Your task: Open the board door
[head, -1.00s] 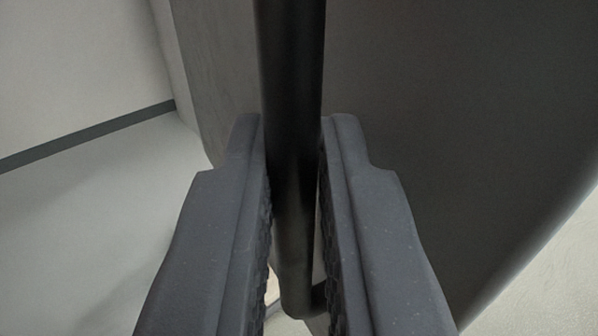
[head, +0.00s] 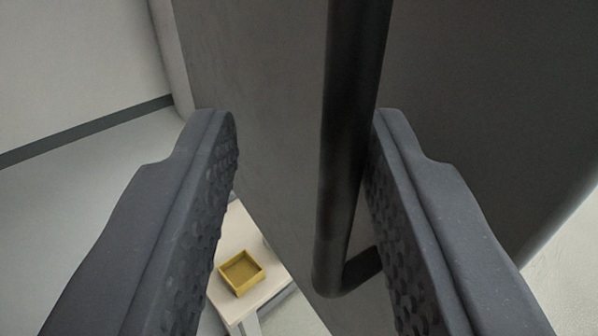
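The board door (head: 265,110) is a large dark grey panel that fills the middle and right of the view, seen at a steep slant. A black bar handle (head: 350,150) runs down its face and bends back to the panel at its lower end. My gripper (head: 302,120) is open, with one finger on each side of the handle. The handle lies close to the right finger, and I cannot tell whether they touch. A wide gap separates it from the left finger. The door's hinges and frame are out of view.
Below, between the fingers, a pale table (head: 237,232) bears a yellow square tray (head: 241,272). A pale wall with a dark stripe (head: 85,130) is at the left. Light floor (head: 570,270) shows at the lower right, past the door's edge.

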